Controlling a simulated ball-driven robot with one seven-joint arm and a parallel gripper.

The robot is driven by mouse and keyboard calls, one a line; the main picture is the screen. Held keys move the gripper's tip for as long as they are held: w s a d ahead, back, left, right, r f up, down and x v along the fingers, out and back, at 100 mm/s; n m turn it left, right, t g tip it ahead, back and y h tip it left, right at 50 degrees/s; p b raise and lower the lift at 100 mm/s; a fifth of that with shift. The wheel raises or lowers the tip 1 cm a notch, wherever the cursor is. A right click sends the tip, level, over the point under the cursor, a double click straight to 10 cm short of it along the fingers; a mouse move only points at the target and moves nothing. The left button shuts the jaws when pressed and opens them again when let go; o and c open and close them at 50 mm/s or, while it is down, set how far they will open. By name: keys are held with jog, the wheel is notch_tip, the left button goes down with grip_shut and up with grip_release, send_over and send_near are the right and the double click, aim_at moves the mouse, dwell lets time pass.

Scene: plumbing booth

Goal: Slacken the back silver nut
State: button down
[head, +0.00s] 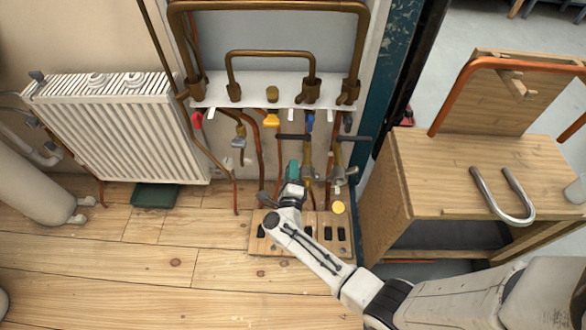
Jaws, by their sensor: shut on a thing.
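My gripper (292,181) is in front of the pipework, above the wooden board on the floor. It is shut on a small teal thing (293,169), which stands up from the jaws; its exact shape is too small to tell. Silver fittings show on the pipes: one on the left (238,143) and one on the right (338,172), to the right of my gripper. I cannot tell which is the back silver nut. The pipes right behind my gripper are partly hidden by it and the teal thing.
A white shelf (252,95) carries brass pipes above. Red (197,120) and yellow (271,121) handles hang below it. A white radiator (115,125) stands left. A slotted wooden board (284,250) lies below. A wooden bench (460,160) with a metal U-pipe (505,198) stands right.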

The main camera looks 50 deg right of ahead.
jog(key=shift+s+d+f+n, duration=0.1)
jog(key=shift+f+n, duration=0.65)
jog(key=shift+n, duration=1.05)
jog(key=shift+s+f+n, duration=0.1)
jog(key=shift+f+n, duration=0.65)
jog(key=shift+n, duration=1.05)
jog(key=shift+s+d+f+n, duration=0.1)
jog(key=shift+f+n, duration=0.65)
jog(key=shift+n, duration=1.05)
jog(key=c, duration=1.1)
grip_release()
jog(key=p+v, duration=0.2)
jog(key=v, duration=0.9)
jog(key=shift+p, duration=0.3)
jog(key=shift+w, duration=0.15)
